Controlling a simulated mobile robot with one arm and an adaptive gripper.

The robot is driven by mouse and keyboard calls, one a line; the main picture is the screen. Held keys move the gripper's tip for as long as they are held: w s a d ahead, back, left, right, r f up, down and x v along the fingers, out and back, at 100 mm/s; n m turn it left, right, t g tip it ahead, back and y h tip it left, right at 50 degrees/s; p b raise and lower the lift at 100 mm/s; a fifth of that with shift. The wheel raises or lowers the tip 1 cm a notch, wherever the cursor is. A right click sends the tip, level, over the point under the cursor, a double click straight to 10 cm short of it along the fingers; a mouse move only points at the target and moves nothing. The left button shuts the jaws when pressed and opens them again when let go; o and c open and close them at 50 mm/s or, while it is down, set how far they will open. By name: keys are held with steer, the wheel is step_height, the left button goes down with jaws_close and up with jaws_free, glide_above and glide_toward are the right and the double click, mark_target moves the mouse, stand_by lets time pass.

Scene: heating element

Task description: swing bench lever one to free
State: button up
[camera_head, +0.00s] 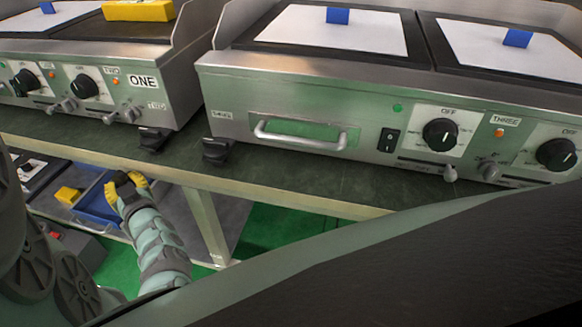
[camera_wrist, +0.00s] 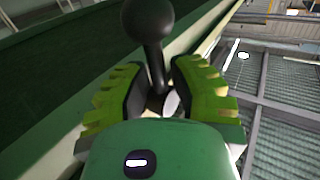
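In the wrist view, a black lever with a round ball knob (camera_wrist: 148,18) and a thin stem stands between the fingers of my gripper (camera_wrist: 157,72). The yellow-green fingers with dark pads lie on either side of the stem. Gaps seem to show between pads and stem, so the gripper looks open around the lever. The knob sticks out beyond the fingertips. In the head view, my gripper (camera_head: 125,183) is below the front edge of the bench (camera_head: 300,188), at the left. The lever cannot be made out clearly there, and no label on it shows.
Two griddles stand on the bench: a left one (camera_head: 180,85) labelled ONE and a right one (camera_head: 290,85) with knobs and small levers. Two black clamp-like pieces (camera_head: 217,150) sit near the bench edge. A blue tray (camera_head: 98,205) and yellow block (camera_head: 68,195) lie below.

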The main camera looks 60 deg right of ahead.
jaws_close()
steer(key=shift+r+n+g+p, duration=0.3)
steer(key=shift+r+p, duration=0.05)
steer(key=shift+p, duration=0.75)
steer(key=g+p, duration=0.1)
steer(key=p, duration=0.1)
steer(key=shift+s+r+n+p, duration=0.1)
steer(key=shift+n+p, duration=0.2)
steer(key=shift+p, duration=0.05)
steer(key=shift+s+n+g+y+p, duration=0.15)
steer(key=shift+n+g+y+p, duration=0.2)
steer(key=shift+g+p, duration=0.55)
steer(key=shift+s+d+f+p, duration=0.15)
steer(key=shift+f+p, duration=0.2)
steer(key=shift+p, duration=0.2)
